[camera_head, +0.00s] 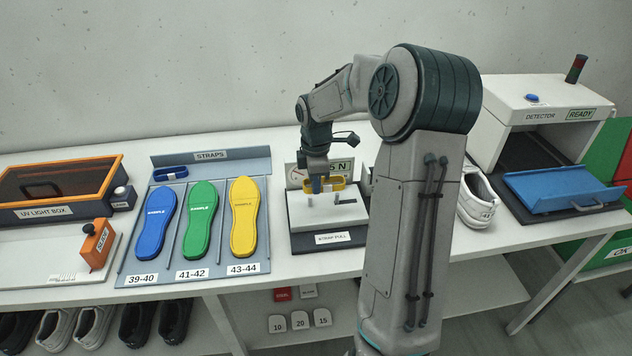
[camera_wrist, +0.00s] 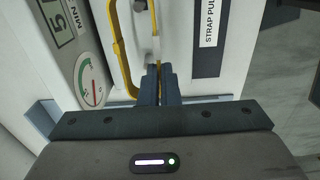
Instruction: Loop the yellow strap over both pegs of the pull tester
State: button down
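The yellow strap (camera_head: 336,184) is a loop held above the pull tester (camera_head: 309,239), a pale block on a dark base with a dial and a "STRAP PULL" label. My gripper (camera_head: 319,187) points down over the tester. In the wrist view, my gripper's fingers (camera_wrist: 159,82) are closed on one end of the strap (camera_wrist: 122,58). The loop runs away from the fingers towards the top edge. A grey peg (camera_wrist: 140,5) shows between the strap's two sides; I cannot tell whether the strap is around it. The other peg is not clear.
The dial (camera_wrist: 90,82) stands close beside the strap. Left of the tester is the straps board (camera_head: 125,268) with blue, green and yellow sole samples and a blue strap (camera_head: 170,174). A white shoe (camera_head: 476,203) and the detector (camera_head: 520,105) stand to the right.

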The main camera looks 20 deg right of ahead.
jog(key=shift+f+b, duration=1.65)
jog(key=shift+f, duration=1.3)
jog(key=c, duration=1.6)
grip_release()
jog(key=shift+r, duration=0.1)
jog(key=shift+r, duration=0.35)
notch_tip(320, 180, up, 13)
jog(key=shift+s, duration=0.1)
